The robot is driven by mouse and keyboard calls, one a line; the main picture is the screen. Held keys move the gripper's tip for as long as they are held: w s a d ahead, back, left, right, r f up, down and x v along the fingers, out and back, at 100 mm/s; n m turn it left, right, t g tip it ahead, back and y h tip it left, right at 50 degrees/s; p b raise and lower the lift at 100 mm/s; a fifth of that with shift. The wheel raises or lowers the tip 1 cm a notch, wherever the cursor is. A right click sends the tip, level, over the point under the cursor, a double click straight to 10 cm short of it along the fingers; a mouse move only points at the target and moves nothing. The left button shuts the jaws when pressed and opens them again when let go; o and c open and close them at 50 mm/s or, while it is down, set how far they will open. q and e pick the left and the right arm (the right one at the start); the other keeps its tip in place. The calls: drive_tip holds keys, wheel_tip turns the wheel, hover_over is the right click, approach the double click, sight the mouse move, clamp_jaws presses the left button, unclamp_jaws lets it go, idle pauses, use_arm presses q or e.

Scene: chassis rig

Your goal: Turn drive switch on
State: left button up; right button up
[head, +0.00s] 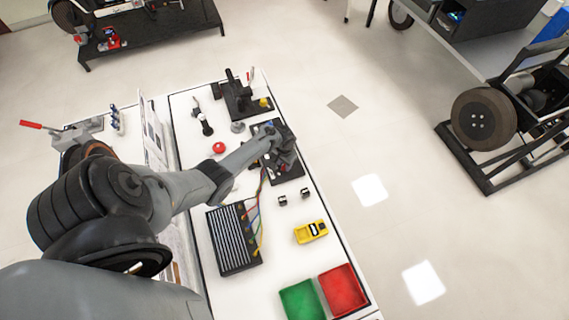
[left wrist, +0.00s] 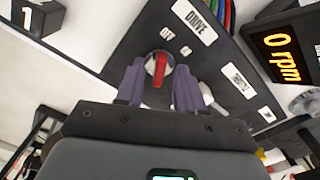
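The drive switch (left wrist: 160,64) is a red lever on a round pale base, set in a dark panel (left wrist: 222,62) under a white DRIVE label (left wrist: 195,20). The small OFF and ON labels are beside it; the lever's upper end is nearer OFF. My left gripper (left wrist: 159,78) is open, its two purple fingers on either side of the lever with gaps visible. I cannot tell whether they touch it. In the head view, my left gripper (head: 274,138) is over the dark panel (head: 290,172) and hides the switch. My right gripper is not in view.
An orange display (left wrist: 284,58) reads 0 rpm beside the panel. Coloured wires run to a black finned box (head: 234,238). A yellow meter (head: 311,231), a green tray (head: 301,301) and a red tray (head: 342,290) lie nearby. A red button (head: 219,147) is left of the gripper.

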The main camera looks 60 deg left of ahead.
use_arm(q)
clamp_jaws()
drive_tip(key=shift+m, duration=1.2)
drive_tip(key=m, duration=0.3)
drive_tip(key=shift+p, duration=0.35)
drive_tip(key=m, duration=0.6)
drive_tip(key=shift+m+b, duration=0.3)
drive_tip(key=shift+b, duration=0.1)
unclamp_jaws()
